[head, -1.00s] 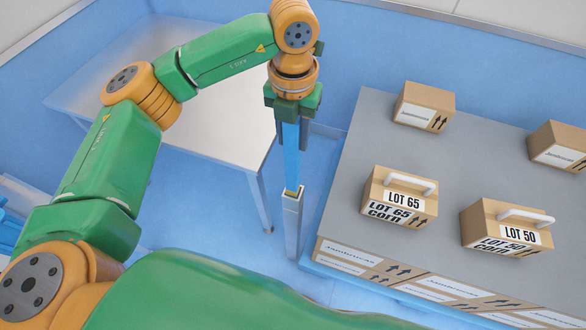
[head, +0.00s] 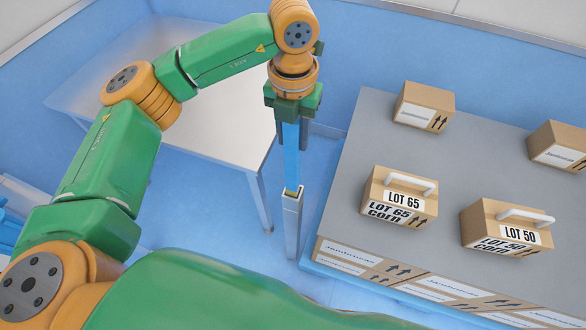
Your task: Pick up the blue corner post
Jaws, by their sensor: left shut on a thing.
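The blue corner post (head: 291,160) stands upright, with its lower end at the top of a pale square stand (head: 292,222). A yellowish band shows where the post meets the stand. My left gripper (head: 291,128) points down and is shut on the upper part of the post. The top of the post is hidden between the fingers. I cannot tell whether the post's lower end sits inside the stand or just above it. My right gripper is not in view.
A grey-topped platform (head: 440,145) at the right bears several cartons, including the LOT 65 box (head: 399,197) and LOT 50 box (head: 507,227) with white handles. A white table (head: 215,130) stands behind my left arm. Blue floor lies between them.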

